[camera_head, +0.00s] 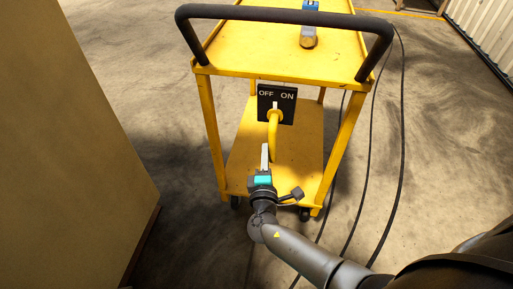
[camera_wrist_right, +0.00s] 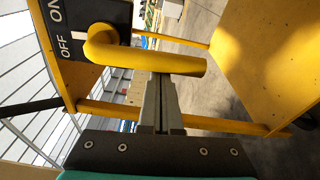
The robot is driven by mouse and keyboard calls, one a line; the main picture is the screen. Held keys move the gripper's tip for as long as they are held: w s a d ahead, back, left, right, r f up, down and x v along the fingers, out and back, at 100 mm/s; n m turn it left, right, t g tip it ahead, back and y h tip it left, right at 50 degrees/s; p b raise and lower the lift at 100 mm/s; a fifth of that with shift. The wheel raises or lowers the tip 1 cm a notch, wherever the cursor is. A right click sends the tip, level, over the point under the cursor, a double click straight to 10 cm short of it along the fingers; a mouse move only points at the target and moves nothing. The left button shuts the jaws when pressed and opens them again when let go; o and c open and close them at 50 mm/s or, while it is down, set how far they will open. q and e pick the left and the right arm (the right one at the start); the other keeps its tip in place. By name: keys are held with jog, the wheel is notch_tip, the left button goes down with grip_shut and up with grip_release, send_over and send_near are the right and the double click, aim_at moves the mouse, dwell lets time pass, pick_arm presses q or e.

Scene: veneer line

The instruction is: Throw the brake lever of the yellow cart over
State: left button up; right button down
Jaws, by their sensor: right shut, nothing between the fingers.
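The yellow cart (camera_head: 275,63) stands ahead of me. A black plate (camera_head: 290,107) marked OFF and ON is below its top shelf. The yellow brake lever (camera_head: 273,138) comes out of this plate, bends and hangs down; a white mark shows above its pivot. In the right wrist view the lever (camera_wrist_right: 150,60) crosses just beyond my fingers. My right gripper (camera_head: 265,157) is shut and empty at the lever's lower end. Its fingertips (camera_wrist_right: 163,78) meet the lever's edge in the picture; I cannot tell whether they touch. My left gripper is not in view.
A blue-and-metal tool (camera_head: 309,28) lies on the cart's top shelf. The black push handle (camera_head: 285,15) arches over the near end. Black cables (camera_head: 402,130) run along the floor at right. A tan box-like surface (camera_head: 65,150) fills the left.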

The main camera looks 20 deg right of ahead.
jog(key=d+n, duration=0.1)
jog(key=s+d+n+p, duration=0.1)
jog(key=n, duration=0.1)
jog(key=shift+s+d, duration=0.25)
jog(key=shift+s, duration=0.05)
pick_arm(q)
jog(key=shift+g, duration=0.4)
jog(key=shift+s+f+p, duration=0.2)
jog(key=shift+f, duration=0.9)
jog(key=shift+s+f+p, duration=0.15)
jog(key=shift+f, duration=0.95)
pick_arm(e)
jog(key=shift+s+d+r, duration=0.15)
jog(key=shift+s+d, duration=0.05)
jog(key=shift+d, duration=0.2)
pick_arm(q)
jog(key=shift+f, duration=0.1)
